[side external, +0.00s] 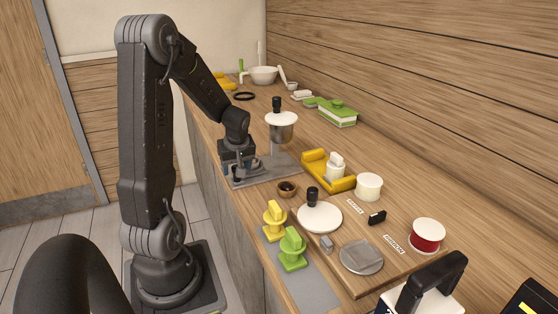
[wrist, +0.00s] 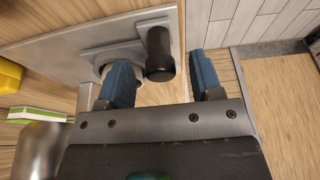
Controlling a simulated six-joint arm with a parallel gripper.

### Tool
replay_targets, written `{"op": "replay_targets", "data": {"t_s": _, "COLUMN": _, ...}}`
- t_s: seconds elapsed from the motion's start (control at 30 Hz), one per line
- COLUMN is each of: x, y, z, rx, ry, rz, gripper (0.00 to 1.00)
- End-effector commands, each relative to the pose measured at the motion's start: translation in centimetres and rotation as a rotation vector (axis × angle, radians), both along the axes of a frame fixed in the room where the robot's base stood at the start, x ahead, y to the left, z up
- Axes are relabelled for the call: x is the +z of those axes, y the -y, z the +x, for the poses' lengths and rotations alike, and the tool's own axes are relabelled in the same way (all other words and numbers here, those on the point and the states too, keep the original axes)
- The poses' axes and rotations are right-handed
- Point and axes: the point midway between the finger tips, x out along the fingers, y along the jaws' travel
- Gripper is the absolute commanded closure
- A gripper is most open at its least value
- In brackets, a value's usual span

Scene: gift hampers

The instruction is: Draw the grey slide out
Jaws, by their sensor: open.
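The grey slide (wrist: 97,56) is a flat plate with a rounded ring-like part, lying on a larger grey base plate (wrist: 50,62). A dark upright cylindrical handle (wrist: 159,55) stands at its end. My gripper (wrist: 162,66) is open, with its blue fingers on either side of the handle in the picture; I cannot tell whether either touches it. In the side view my gripper (side external: 238,174) is low over the near left end of the base plate (side external: 275,170), and it hides most of the slide and handle. A metal hopper (side external: 283,130) with a white lid stands over the plate.
A yellow tray (side external: 317,172) with a white jar is to the right of the base. The counter's left edge is close to the gripper.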

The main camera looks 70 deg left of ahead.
Motion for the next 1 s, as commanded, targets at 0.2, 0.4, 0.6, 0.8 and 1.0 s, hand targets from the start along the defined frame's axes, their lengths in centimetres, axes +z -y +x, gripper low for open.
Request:
{"op": "replay_targets", "data": {"t_s": 0.2, "x": 2.2, "y": -0.1, "z": 0.0, "rx": 0.0, "ry": 0.002, "rz": 0.002, "gripper": 0.4}}
{"op": "replay_targets", "data": {"t_s": 0.4, "x": 4.1, "y": 0.0, "z": 0.0, "rx": 0.0, "ry": 0.002, "rz": 0.002, "gripper": 0.4}}
{"op": "replay_targets", "data": {"t_s": 0.6, "x": 5.3, "y": 0.0, "z": 0.0, "rx": 0.0, "ry": 0.001, "rz": 0.001, "gripper": 0.4}}
{"op": "replay_targets", "data": {"t_s": 0.8, "x": 5.4, "y": 0.0, "z": 0.0, "rx": 0.0, "ry": 0.001, "rz": 0.0, "gripper": 0.4}}
{"op": "replay_targets", "data": {"t_s": 1.0, "x": 5.8, "y": 0.1, "z": 0.0, "rx": -0.001, "ry": 0.002, "rz": 0.002, "gripper": 0.4}}
